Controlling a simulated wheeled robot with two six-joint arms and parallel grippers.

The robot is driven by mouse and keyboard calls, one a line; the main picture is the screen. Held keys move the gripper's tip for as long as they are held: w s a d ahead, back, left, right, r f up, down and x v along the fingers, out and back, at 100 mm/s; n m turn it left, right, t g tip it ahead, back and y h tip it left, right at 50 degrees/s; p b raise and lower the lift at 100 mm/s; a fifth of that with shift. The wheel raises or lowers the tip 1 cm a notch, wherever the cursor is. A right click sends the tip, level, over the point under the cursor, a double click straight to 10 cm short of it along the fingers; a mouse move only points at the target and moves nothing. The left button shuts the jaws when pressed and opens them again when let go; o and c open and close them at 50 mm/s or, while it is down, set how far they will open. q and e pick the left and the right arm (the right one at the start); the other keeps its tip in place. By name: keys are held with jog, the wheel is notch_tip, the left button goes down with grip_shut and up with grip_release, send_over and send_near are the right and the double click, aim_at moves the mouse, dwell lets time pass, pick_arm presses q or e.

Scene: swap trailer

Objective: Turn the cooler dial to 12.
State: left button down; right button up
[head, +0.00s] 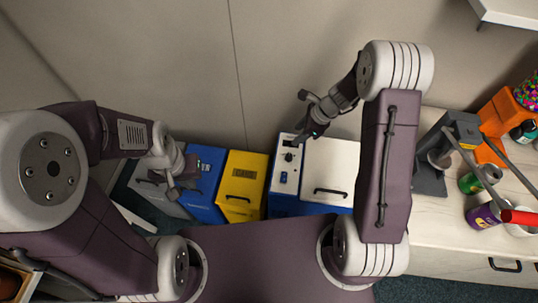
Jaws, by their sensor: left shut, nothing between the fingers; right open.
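The cooler (331,160) has a white lid and blue sides and stands against the back wall at the centre. Its white control panel (283,178) is on the left part of its top. A dark round dial (289,157) sits near the panel's upper end; its pointer and numbers are too small to read. My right gripper (308,124) is open, just above and right of the dial in the picture, and appears apart from it. My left gripper (172,190) is shut and empty, over the grey box at the left, far from the dial.
A yellow box (243,172), a blue box (205,190) and a grey box (158,200) stand left of the cooler. A wooden counter (440,215) at the right carries a grey machine (432,178), an orange dispenser (497,112) and several cans.

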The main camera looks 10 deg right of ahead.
send_near(289, 155)
jog(key=shift+m+g, duration=0.3)
jog(key=shift+g, duration=0.1)
jog(key=x, duration=0.2)
jog(key=b+x, duration=0.1)
jog(key=x, duration=0.2)
jog(key=b+x, duration=0.1)
jog(key=x, duration=0.1)
jog(key=shift+w+f, duration=0.2)
jog(key=shift+w, duration=0.1)
jog(key=shift+a+f, duration=0.25)
jog(key=shift+f, duration=0.3)
pick_arm(q)
notch_tip(289, 155, down, 3)
jog(key=shift+s+f, duration=0.1)
jog(key=shift+s, duration=0.05)
pick_arm(e)
jog(key=shift+c, duration=0.4)
grip_shut()
